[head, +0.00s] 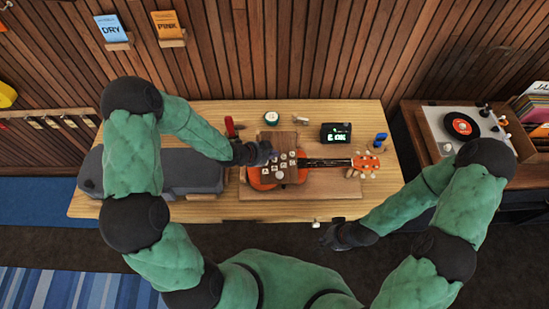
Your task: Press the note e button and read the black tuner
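The black tuner (336,133) stands at the back of the bench with lit green characters, too small to read with certainty. An orange-red ukulele (262,182) lies below it, its headstock (368,163) to the right. Several small pale lettered buttons (283,167) sit over the ukulele's body; I cannot tell which is the note e button. My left gripper (268,153) is at the upper left of these buttons; contact and finger opening are unclear. My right gripper (328,240) is low, in front of the bench edge and away from the ukulele; its fingers are too small to judge.
The wooden bench (376,115) carries a dark grey case (190,172) at left, a red-handled tool (229,126), a small round tin (271,118) and a blue item (380,139). A record player (458,127) stands on the right. The bench's right front is clear.

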